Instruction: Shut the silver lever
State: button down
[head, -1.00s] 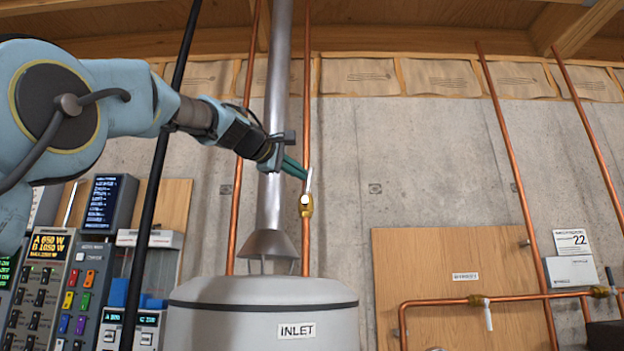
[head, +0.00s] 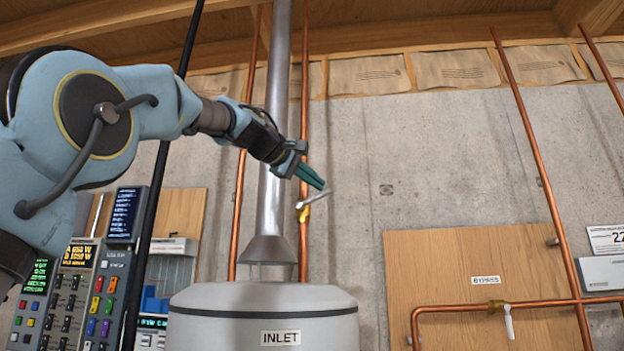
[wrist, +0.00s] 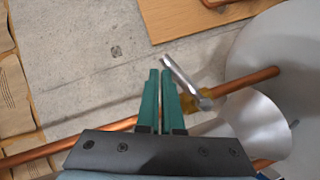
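The silver lever (head: 314,199) sits on a brass valve (head: 304,214) on the vertical copper pipe above the grey tank. In the head view it slants up to the right from its pivot, well away from the pipe's line. My gripper (head: 318,180) is just above the lever, its green fingers pointing down to the right. In the wrist view the lever (wrist: 184,80) lies just right of the fingertips (wrist: 160,72), not between them. The fingers are close together with only a thin gap, and nothing shows between them. Whether a finger touches the lever I cannot tell.
The grey tank labelled INLET (head: 262,300) stands below, with a silver flue (head: 272,180) beside the pipe. A wooden board (head: 440,260) at right carries a BYPASS label and another valve with a white handle (head: 508,322). Control panels (head: 85,290) stand at left.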

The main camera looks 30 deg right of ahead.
jog(key=shift+s+d+f+b, duration=0.25)
jog(key=shift+d+f, duration=0.05)
jog(key=shift+f, duration=0.2)
jog(key=shift+s+d+f+b, duration=0.25)
jog(key=shift+d+f, duration=0.05)
jog(key=shift+f, duration=0.3)
jog(key=s+a+r+p, duration=0.2)
jog(key=s+a+r, duration=0.4)
jog(key=r, duration=0.3)
jog(key=shift+s+a+r, duration=0.15)
jog(key=shift+s+r, duration=0.15)
jog(key=shift+s, duration=0.05)
